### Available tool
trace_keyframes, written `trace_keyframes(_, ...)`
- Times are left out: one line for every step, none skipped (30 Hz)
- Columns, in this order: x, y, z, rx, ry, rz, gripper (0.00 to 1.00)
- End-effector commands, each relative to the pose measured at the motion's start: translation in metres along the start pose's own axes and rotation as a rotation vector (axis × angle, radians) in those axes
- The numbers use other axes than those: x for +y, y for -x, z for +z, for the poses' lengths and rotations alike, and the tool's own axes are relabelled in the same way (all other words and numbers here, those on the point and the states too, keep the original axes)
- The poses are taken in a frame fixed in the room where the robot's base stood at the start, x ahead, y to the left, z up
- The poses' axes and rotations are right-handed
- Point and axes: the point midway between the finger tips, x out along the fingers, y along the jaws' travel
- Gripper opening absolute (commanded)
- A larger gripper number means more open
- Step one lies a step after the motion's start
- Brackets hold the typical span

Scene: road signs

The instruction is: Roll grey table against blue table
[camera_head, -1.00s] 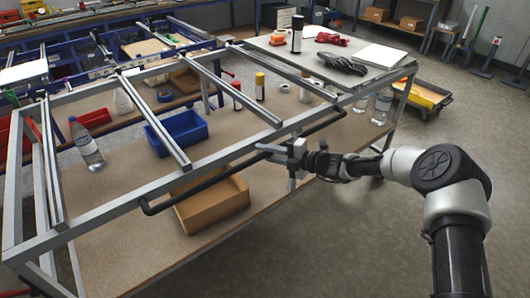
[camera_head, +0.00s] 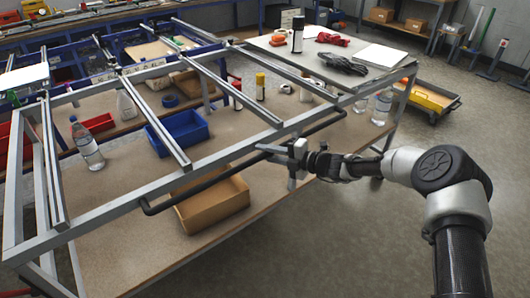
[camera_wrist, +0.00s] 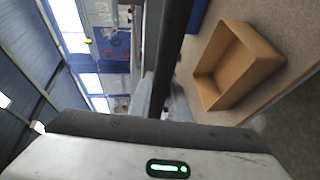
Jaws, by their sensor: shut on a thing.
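The grey table (camera_head: 130,240) is a metal frame with open top bars, a solid top section at the far right and a wooden lower shelf. A black handle bar (camera_head: 215,178) runs along its near side. My gripper (camera_head: 270,150) is shut on this handle; the bar also crosses the wrist view (camera_wrist: 172,50). The blue table (camera_head: 85,60) stands behind the grey table, partly hidden by its bars. I cannot tell whether the two touch.
The lower shelf carries a cardboard box (camera_head: 212,203), a blue bin (camera_head: 178,132) and bottles (camera_head: 87,145). A black spray can (camera_head: 297,35) stands on the top section. A yellow cart (camera_head: 432,98) is at right. The floor at front right is clear.

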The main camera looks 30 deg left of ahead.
Motion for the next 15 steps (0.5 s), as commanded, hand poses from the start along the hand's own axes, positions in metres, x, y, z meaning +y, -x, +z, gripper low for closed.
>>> trace_keyframes(0.0084,-0.0002,0.0010,0.001,0.004,0.013,0.00)
trace_keyframes(0.0085,-0.0002,0.0010,0.001,0.004,0.013,0.00)
trace_keyframes(0.0085,-0.0003,0.0010,0.001,0.004,0.013,0.00)
trace_keyframes(0.0085,-0.0003,0.0009,0.001,0.004,0.013,0.00)
trace_keyframes(0.0085,-0.0003,0.0010,0.001,0.004,0.013,0.00)
trace_keyframes(0.0085,-0.0003,0.0010,0.001,0.004,0.013,0.20)
trace_keyframes(0.0084,-0.0003,0.0010,0.001,0.004,0.013,0.25)
trace_keyframes(0.0081,-0.0003,0.0010,0.000,0.004,0.012,0.30)
trace_keyframes(0.0074,-0.0002,0.0010,0.000,0.004,0.011,0.36)
trace_keyframes(0.0067,-0.0002,0.0009,0.000,0.004,0.010,0.36)
trace_keyframes(0.0061,-0.0002,0.0008,0.000,0.003,0.009,0.36)
trace_keyframes(0.0052,-0.0003,0.0006,0.000,0.003,0.008,0.36)
trace_keyframes(0.0047,-0.0003,0.0005,0.000,0.002,0.007,0.36)
trace_keyframes(0.0042,-0.0003,0.0004,0.000,0.002,0.007,0.36)
trace_keyframes(0.0037,-0.0003,0.0003,0.000,0.002,0.006,0.36)
